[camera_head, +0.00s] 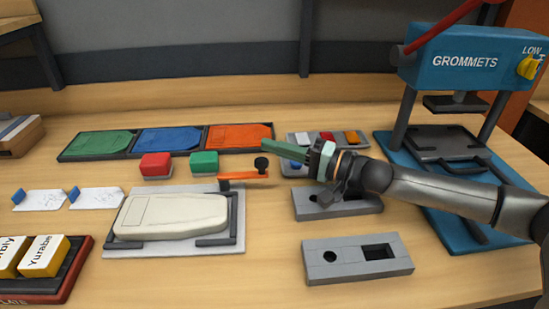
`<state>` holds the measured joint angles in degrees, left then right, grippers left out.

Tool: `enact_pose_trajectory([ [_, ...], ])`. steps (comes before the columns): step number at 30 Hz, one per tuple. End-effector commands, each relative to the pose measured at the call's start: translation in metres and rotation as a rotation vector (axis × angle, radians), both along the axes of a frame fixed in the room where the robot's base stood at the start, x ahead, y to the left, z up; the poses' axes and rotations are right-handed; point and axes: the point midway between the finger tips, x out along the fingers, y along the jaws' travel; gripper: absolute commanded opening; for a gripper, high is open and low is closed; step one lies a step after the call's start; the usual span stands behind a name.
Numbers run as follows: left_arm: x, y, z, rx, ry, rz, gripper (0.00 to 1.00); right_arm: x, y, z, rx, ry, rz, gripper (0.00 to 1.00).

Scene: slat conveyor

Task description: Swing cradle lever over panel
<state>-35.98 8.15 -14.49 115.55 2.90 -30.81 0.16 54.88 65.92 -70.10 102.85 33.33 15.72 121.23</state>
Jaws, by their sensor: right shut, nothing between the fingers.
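A cream panel (172,216) lies in a grey cradle (226,249) with dark corner brackets, left of centre. An orange lever (238,176) with a black knob (261,163) is at the cradle's back right corner. The lever points right, away from the panel, and does not lie across it. My right gripper (268,148) reaches in from the right. Its green fingers are shut and empty, with the tips close above and behind the knob; I cannot tell whether they touch it. My left gripper is not in view.
Red (156,165) and green (203,162) blocks stand behind the cradle. Grey slotted blocks (357,270) lie to its right, and a blue grommet press (470,58) stands at far right. A tray (70,276) with yellow blocks is at front left. Table in front of the cradle is clear.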

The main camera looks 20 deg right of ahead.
Motion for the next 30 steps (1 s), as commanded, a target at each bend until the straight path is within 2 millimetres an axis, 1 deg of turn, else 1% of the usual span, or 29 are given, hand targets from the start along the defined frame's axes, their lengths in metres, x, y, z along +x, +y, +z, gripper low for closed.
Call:
enact_pose_trajectory([
  [1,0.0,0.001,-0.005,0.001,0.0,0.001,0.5,-0.007,0.002,-0.005,0.0,0.002,0.002,0.0],
  [3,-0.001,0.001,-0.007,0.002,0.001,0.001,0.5,-0.012,0.005,-0.005,0.002,0.002,0.0,0.0],
  [9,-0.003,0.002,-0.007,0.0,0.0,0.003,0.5,-0.021,0.009,-0.005,0.0,0.0,0.0,0.0],
  [24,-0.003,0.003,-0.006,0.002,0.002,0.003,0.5,-0.022,0.01,-0.003,0.0,-0.001,0.0,0.0],
  [30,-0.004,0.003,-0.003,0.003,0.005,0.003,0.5,-0.019,0.013,-0.002,0.002,0.001,-0.002,0.0],
])
